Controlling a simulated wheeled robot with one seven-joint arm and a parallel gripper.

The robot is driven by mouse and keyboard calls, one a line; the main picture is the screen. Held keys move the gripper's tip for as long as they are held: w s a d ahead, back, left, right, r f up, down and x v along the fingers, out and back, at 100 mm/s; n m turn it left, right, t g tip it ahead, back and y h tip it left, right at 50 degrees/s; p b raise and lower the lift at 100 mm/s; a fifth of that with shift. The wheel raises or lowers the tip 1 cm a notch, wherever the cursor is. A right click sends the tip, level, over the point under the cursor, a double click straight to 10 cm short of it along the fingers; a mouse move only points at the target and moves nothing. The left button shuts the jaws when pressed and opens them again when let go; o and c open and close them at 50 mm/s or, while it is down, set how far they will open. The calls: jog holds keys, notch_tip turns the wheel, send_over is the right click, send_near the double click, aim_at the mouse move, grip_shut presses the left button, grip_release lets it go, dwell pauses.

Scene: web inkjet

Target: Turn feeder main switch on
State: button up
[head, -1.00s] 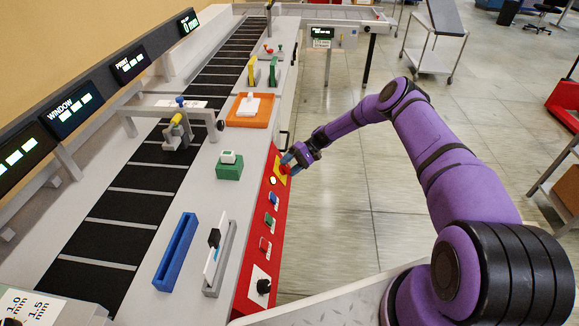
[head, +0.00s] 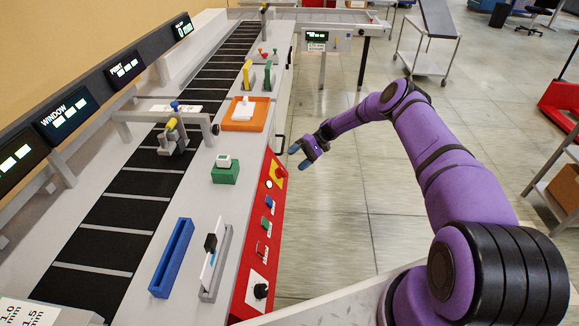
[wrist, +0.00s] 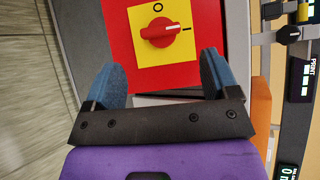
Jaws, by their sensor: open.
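The main switch is a red rotary knob (wrist: 160,32) on a yellow plate (wrist: 178,12) with an O mark at the top and an I mark at the right. The knob lies across the picture, its white-marked end pointing at the I. In the head view the switch (head: 279,172) is on the red panel at the table's side. My gripper (head: 298,158) is open and empty, apart from the knob, out over the floor side. In the wrist view its blue fingers (wrist: 164,75) are spread below the knob, which shows beyond them.
Nearer on the red panel (head: 246,281) are a lit white lamp (head: 269,184), blue, green and red buttons, and a black knob (head: 261,290). A green block (head: 225,175), orange tray (head: 237,125) and blue holder (head: 172,258) stand on the table.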

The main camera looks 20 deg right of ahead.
jog(key=shift+v, duration=2.1)
